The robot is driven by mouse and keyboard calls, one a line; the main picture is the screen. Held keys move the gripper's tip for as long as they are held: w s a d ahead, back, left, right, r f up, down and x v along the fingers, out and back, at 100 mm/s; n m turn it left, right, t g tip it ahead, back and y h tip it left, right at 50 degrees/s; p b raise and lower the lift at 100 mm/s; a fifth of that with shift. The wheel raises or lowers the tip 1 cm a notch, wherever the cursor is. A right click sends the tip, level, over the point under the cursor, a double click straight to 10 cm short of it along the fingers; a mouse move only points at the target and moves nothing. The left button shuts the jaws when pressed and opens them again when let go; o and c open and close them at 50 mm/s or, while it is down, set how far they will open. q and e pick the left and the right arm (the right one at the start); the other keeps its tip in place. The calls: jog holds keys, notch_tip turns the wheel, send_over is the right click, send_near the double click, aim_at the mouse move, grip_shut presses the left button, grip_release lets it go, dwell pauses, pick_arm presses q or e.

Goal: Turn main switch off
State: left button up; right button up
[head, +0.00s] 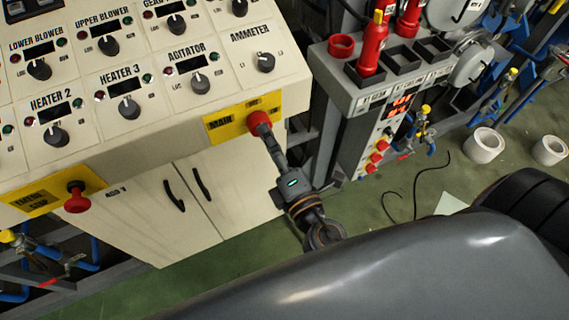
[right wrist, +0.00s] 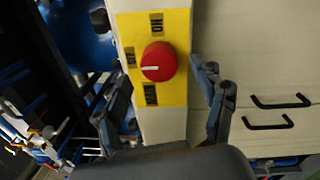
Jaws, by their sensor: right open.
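The main switch is a red round knob (head: 259,121) on a yellow plate marked MAIN, on the front face of the control cabinet. In the right wrist view the knob (right wrist: 158,62) carries a white pointer line directed left, toward a small label that is hard to read. A label reading ON sits at the plate's top in that view. My right gripper (head: 268,134) is at the knob; in the right wrist view its open fingers (right wrist: 160,72) lie on either side of the knob, apart from it. My left gripper is not in view.
A red emergency stop button (head: 77,198) sits on another yellow plate at the left. Cabinet doors with black handles (head: 174,195) are below. A grey unit (head: 345,95) with red-handled tools stands to the right. White rolls (head: 486,145) and a black cable (head: 417,185) lie on the floor.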

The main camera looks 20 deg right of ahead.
jog(key=s, duration=0.8)
jog(key=shift+d+f, duration=0.15)
jog(key=s+d+f+m+g+b, duration=0.1)
jog(key=s+d+f+m+g, duration=0.15)
jog(key=f, duration=1.05)
jog(key=s+d+f+m+g+h+b, duration=0.15)
jog(key=f+g, duration=0.25)
jog(key=f, duration=1)
jog(key=s+d+f+m+g+b, duration=0.1)
jog(key=d+f+m+g, duration=0.15)
jog(key=f, duration=1.05)
jog(key=s+d+f+m+g+b, duration=0.2)
jog(key=s+f+m+g, duration=0.6)
jog(key=s+f, duration=1.2)
notch_tip(320, 180, down, 2)
jog(key=d+m+y, duration=0.1)
jog(key=m, duration=0.3)
jog(key=shift+s, duration=0.2)
jog(key=shift+d, duration=0.1)
